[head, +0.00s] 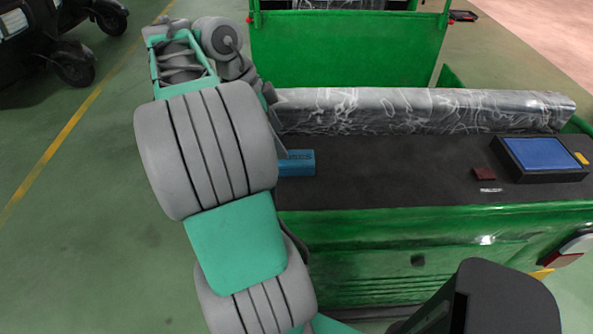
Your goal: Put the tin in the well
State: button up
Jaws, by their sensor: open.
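A small blue block-like thing, which looks like the tin (298,163), lies on the dark deck of the green rickshaw. Its left end is hidden behind my arm. My gripper (279,135) is mostly hidden behind my arm. A thin grey finger points down just left of and above the blue tin, and I cannot tell if it touches it. The jaws are open and hold nothing that I can see. A black-rimmed tray with a blue floor, which may be the well (507,158), sits at the deck's right end.
A dark red block (484,174) and a small pale label (491,190) lie left of the black-rimmed tray. A long grey wrapped roll (420,108) runs along the back of the deck (400,175). A green panel (345,50) stands behind. The middle of the deck is clear.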

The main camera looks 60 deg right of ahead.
aim_at(294, 157)
jog(key=shift+m, duration=0.7)
jog(key=b+x, duration=0.2)
jog(key=x, duration=0.2)
jog(key=s+b+x, duration=0.1)
jog(key=b+x, duration=0.1)
jog(key=x, duration=0.2)
jog(key=shift+s+r, duration=0.1)
jog(key=shift+r, duration=0.15)
jog(key=shift+s+f, duration=0.1)
jog(key=shift+f, duration=0.05)
jog(key=shift+f, duration=0.25)
jog(key=c, duration=1.7)
